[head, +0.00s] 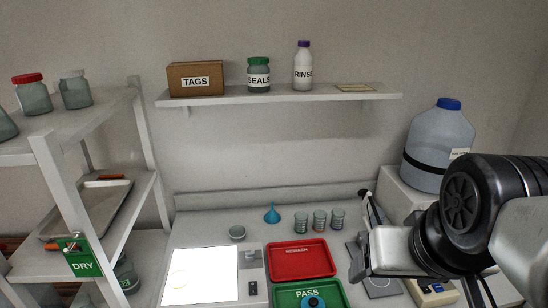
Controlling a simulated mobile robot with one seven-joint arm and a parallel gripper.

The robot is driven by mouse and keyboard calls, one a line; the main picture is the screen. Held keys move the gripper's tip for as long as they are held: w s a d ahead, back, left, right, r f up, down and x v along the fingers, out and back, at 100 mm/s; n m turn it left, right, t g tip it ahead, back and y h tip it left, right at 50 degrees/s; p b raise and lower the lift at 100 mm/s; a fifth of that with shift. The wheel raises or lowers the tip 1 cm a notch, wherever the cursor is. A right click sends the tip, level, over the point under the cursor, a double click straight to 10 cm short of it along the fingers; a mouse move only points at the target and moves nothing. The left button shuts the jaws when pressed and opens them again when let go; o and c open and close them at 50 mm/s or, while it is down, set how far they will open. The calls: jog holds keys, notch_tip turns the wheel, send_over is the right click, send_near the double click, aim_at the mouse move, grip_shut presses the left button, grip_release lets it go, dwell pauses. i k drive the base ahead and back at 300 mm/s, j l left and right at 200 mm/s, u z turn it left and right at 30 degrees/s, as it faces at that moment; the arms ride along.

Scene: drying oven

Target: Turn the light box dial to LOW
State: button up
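The light box stands at the lower middle of the head view. Its bright white panel (203,276) is lit, and a faint yellowish ring shows on it. A grey control strip (250,268) runs along its right side. A small dark part (252,288) on this strip looks like the dial; its pointer and any setting marks are too small to read. My gripper (362,238) is at the right, above the bench and well to the right of the light box, apart from it. Its fingers are partly seen edge-on, so their opening is unclear. I see nothing held.
A red tray (301,259) and a green PASS tray (308,294) lie between the light box and my gripper. Several small glasses (319,220), a blue funnel (272,213) and a small dish (237,232) stand behind. A rack (52,185) rises at left; a wall shelf (280,97) hangs above.

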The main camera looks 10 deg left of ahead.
aim_at(250, 258)
jog(key=j+u, duration=0.25)
jog(key=u, duration=0.2)
jog(key=j+u, duration=0.25)
jog(key=u, duration=0.2)
jog(key=z, duration=0.3)
jog(key=j+z, duration=0.2)
jog(key=j, duration=0.05)
